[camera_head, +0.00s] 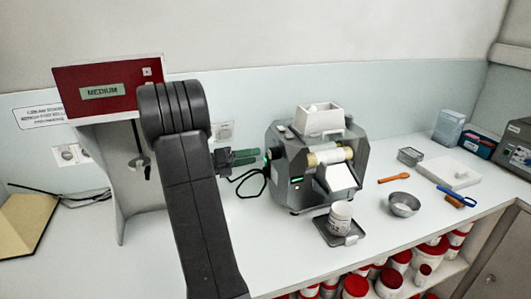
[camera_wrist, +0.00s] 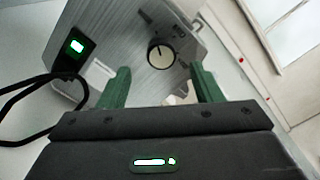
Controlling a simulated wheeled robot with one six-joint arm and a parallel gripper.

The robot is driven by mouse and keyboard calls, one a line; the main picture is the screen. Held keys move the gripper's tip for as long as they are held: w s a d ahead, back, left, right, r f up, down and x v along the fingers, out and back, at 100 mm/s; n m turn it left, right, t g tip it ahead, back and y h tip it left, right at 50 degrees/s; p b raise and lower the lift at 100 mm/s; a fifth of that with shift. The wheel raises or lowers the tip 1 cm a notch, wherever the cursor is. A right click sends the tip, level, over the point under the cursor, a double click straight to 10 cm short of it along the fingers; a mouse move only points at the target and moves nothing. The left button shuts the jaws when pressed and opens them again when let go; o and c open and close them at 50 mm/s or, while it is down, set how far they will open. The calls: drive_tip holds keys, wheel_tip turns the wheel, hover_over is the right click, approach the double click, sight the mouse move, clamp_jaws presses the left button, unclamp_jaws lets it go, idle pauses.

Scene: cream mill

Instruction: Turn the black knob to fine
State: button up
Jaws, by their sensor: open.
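The black knob (camera_wrist: 161,56) shows in the wrist view as a round dial with a dark rim and a pale face, on the brushed grey side of the mill (camera_wrist: 115,35). A short dark mark on its face points roughly up. My gripper (camera_wrist: 160,70) is open, its two green fingers on either side of the knob and apart from it. In the head view my gripper (camera_head: 258,155) is at the left side of the grey mill (camera_head: 290,185). The red panel (camera_head: 72,88) at the upper left has a display reading MEDIUM.
A black cable (camera_head: 250,192) loops beside the mill's left side. A white jar (camera_head: 340,215) stands on a dark tray (camera_head: 326,236) in front. A metal bowl (camera_head: 404,205), an orange tool (camera_head: 393,178) and a white board (camera_head: 448,174) lie to the right.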

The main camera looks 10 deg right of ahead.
sight(270, 153)
drive_tip(key=d, duration=0.4)
drive_tip(key=w+d+p, duration=0.1)
drive_tip(key=d, duration=0.1)
drive_tip(key=shift+c, duration=0.5)
drive_tip(key=c, duration=0.9)
